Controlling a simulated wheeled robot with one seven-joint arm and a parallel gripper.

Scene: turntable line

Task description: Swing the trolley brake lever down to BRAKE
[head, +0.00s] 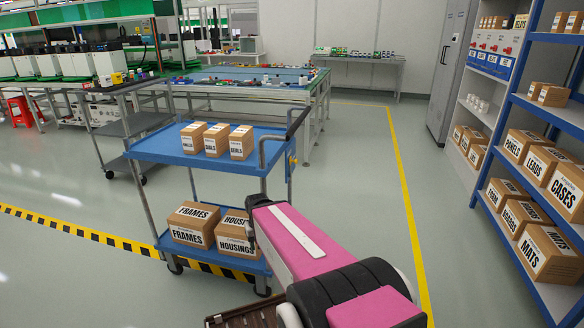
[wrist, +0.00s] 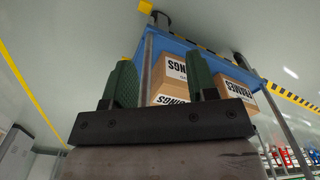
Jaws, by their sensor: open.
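The blue two-shelf trolley (head: 150,152) stands left of centre in the head view, with a dark handle (head: 298,122) at its upper right. My pink arm reaches toward its lower right side and hides part of it. In the wrist view the trolley's blue lower shelf (wrist: 178,42) appears inverted beyond my gripper (wrist: 160,76). My gripper is open, its two green fingers apart, with nothing between them. A small yellow piece (wrist: 145,7) shows beside a dark caster at the top; I cannot tell whether it is the brake lever. No BRAKE marking is readable.
Small boxes (head: 216,140) stand on the trolley's top shelf, FRAMES (head: 190,237) and HOUSINGS boxes (head: 233,245) on the lower. Blue shelving (head: 515,105) with boxes stands at right. A low worktable (head: 258,90) is behind. Floor between trolley and shelving is clear.

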